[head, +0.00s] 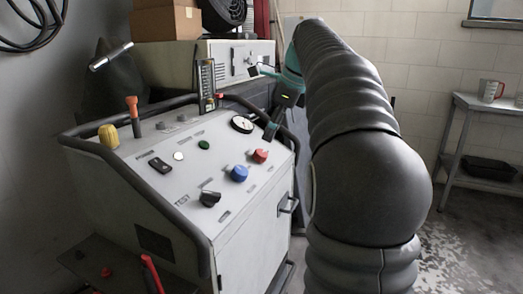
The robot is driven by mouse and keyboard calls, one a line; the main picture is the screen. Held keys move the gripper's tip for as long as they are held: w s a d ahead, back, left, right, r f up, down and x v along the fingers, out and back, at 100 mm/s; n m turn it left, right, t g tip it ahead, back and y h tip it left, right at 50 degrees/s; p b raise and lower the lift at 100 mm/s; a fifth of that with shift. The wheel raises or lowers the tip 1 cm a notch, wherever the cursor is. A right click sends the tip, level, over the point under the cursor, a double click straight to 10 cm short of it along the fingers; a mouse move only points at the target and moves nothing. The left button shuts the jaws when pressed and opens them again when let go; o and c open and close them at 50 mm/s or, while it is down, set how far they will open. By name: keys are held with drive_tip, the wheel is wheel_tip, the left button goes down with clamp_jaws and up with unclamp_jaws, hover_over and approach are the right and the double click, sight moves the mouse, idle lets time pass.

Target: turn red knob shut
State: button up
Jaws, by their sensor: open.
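The red knob (260,156) stands on the sloped top panel of a light grey console (245,240), near its right edge. Which way the knob is turned cannot be told at this size. My gripper (262,101) is open and empty, above and behind the red knob, with its black and teal fingers spread apart. The lower fingertip is close to the round gauge (242,125) in the picture, apart from the red knob. My dark, ribbed arm hides what lies behind it on the right.
A blue knob (239,173) and a black knob (209,198) sit nearby on the panel. An upright flow tube (207,85) and a black guard rail (180,228) border it. An orange-handled lever (132,112) and a yellow knob (108,136) are at left. A shelf (490,172) stands right.

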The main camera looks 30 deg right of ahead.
sight(262, 152)
drive_tip(key=x, duration=0.7)
drive_tip(key=shift+a+f, duration=0.1)
drive_tip(key=shift+f, duration=0.15)
drive_tip(key=c, duration=1.1)
drive_tip(key=shift+c, duration=0.2)
